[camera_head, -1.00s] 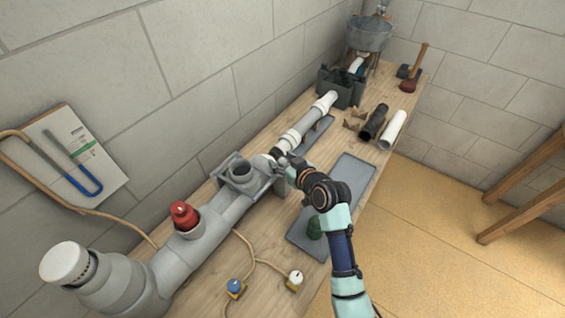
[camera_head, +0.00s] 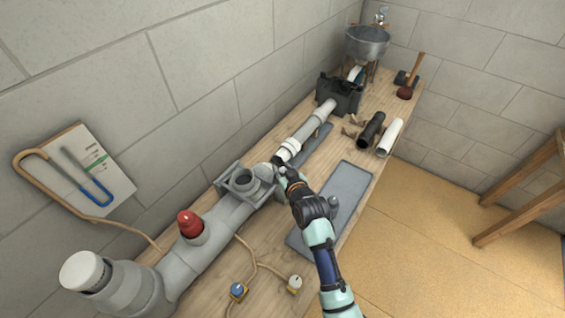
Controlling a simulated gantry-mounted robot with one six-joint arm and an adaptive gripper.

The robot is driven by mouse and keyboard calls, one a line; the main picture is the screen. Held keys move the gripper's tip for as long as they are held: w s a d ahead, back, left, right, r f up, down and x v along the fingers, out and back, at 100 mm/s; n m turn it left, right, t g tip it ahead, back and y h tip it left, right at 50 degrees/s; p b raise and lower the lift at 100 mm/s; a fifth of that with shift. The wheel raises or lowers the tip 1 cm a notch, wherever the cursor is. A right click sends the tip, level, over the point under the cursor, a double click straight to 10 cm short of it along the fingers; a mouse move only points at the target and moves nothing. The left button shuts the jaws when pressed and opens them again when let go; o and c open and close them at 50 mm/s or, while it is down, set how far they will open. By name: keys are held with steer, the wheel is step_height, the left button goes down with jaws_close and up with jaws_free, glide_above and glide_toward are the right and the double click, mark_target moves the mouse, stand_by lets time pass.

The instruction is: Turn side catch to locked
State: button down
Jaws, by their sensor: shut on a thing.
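The grey pipe fitting with a square collar (camera_head: 243,181) lies along the bench on the large grey pipe run. My gripper (camera_head: 279,164) is at the right end of this fitting, beside the joint with the white pipe (camera_head: 290,147). The jaws are shut on a small part at the fitting's side, likely the side catch, which my gripper mostly hides. Which way the catch is turned cannot be made out.
A red cap (camera_head: 190,222) and a white cap (camera_head: 86,272) stand on the large pipe at left. A grey mat (camera_head: 345,190) lies right of my arm. Black and white pipe pieces (camera_head: 390,138) lie farther back.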

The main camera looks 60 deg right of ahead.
steer(key=shift+m+g+h+p, duration=0.3)
steer(key=shift+m+g+h, duration=0.3)
steer(key=shift+m, duration=0.1)
steer(key=shift+f+m+g+h, duration=0.1)
steer(key=shift+m+g+h, duration=0.2)
steer(key=shift+m+g, duration=0.1)
steer(key=c, duration=0.8)
jaws_free()
steer(key=shift+c, duration=0.2)
steer(key=v, duration=1.2)
